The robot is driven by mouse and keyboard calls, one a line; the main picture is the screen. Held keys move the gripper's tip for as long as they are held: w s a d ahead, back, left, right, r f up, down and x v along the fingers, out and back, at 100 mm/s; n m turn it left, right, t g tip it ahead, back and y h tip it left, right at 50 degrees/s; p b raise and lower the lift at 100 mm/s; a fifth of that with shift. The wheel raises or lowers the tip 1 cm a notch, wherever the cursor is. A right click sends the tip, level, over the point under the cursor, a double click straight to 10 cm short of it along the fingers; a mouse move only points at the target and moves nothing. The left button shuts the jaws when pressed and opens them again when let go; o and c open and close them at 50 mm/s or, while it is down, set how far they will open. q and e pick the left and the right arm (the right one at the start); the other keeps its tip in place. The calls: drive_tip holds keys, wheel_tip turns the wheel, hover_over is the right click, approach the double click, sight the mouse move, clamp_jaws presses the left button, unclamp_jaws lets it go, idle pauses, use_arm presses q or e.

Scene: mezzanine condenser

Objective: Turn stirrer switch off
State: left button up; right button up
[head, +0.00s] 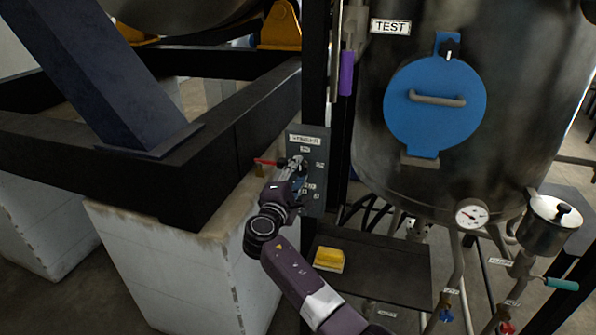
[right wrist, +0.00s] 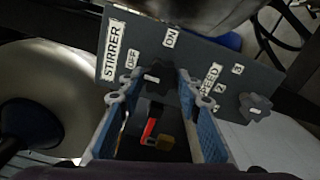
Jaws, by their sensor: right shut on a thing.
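The stirrer panel (head: 321,150) is a dark plate on a black post in the head view. In the right wrist view the panel (right wrist: 205,62) shows the labels STIRRER, OFF, ON and SPEED. The stirrer switch (right wrist: 157,70) is a black knob with a white mark, below the OFF and ON labels. My right gripper (head: 291,170) is at the panel, its two fingers (right wrist: 157,84) shut on the switch from both sides. In the head view the gripper hides the switch. I cannot tell surely which label the mark points to. My left gripper is not in view.
A red lever (head: 265,162) is close beside the gripper. A yellow object (head: 329,260) lies on a dark shelf (head: 385,268). A steel tank (head: 365,110) with a blue hatch (head: 425,125) stands right.

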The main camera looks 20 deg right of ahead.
drive_tip(key=shift+r, duration=0.1)
drive_tip(key=o, duration=1.2)
drive_tip(key=shift+c, duration=0.2)
drive_tip(key=shift+s+a, duration=0.1)
drive_tip(key=shift+s, duration=0.05)
drive_tip(key=v, duration=1.1)
drive_tip(key=shift+s, duration=0.2)
drive_tip(key=shift+a, duration=0.15)
